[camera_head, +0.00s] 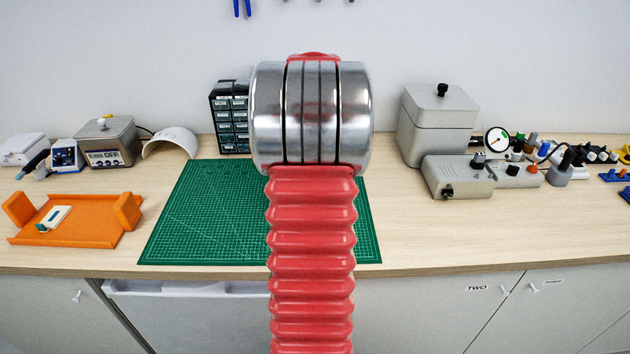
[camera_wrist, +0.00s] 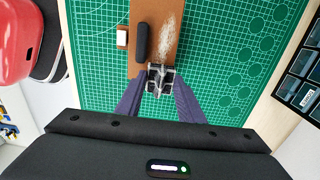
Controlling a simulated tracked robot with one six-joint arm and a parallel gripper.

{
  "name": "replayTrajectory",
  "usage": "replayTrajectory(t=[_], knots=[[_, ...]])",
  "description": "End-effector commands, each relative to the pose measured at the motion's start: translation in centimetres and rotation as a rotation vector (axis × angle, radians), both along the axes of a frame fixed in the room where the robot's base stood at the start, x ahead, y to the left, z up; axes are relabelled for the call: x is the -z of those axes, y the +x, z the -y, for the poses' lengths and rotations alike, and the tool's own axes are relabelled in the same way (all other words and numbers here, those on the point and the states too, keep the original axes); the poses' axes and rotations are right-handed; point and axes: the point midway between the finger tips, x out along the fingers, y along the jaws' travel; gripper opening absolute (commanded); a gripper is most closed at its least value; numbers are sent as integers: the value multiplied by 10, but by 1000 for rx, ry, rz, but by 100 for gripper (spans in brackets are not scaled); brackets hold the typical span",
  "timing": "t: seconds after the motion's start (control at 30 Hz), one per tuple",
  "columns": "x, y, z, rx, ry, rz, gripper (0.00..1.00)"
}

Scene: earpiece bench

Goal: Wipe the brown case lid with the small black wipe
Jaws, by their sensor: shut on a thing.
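In the wrist view, the brown case lid (camera_wrist: 157,62) lies over the green mat, with pale streaky marks (camera_wrist: 168,36) on its right part. A rounded black bar (camera_wrist: 141,42) lies along its left part. My gripper (camera_wrist: 160,77) is shut on a small dark thing, apparently the small black wipe (camera_wrist: 159,82), mostly hidden between the fingertips. The fingertips are at the lid's near edge; I cannot tell whether the wipe touches the lid. In the head view my red and metal arm hides the lid and gripper.
A small white-and-brown block (camera_wrist: 122,37) stands left of the lid. The green mat (camera_head: 200,215) is clear on its left. An orange tray (camera_head: 90,228) lies farther left. Grey boxes (camera_head: 437,128) stand at right, and a drawer cabinet (camera_head: 229,118) stands behind the mat.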

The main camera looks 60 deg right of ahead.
Motion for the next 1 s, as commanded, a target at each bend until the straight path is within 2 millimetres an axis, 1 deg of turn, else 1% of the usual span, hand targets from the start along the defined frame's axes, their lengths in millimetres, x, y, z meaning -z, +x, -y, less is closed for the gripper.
replayTrajectory(t=[1.0], knots=[[14,0,0,0,0,0,16]])
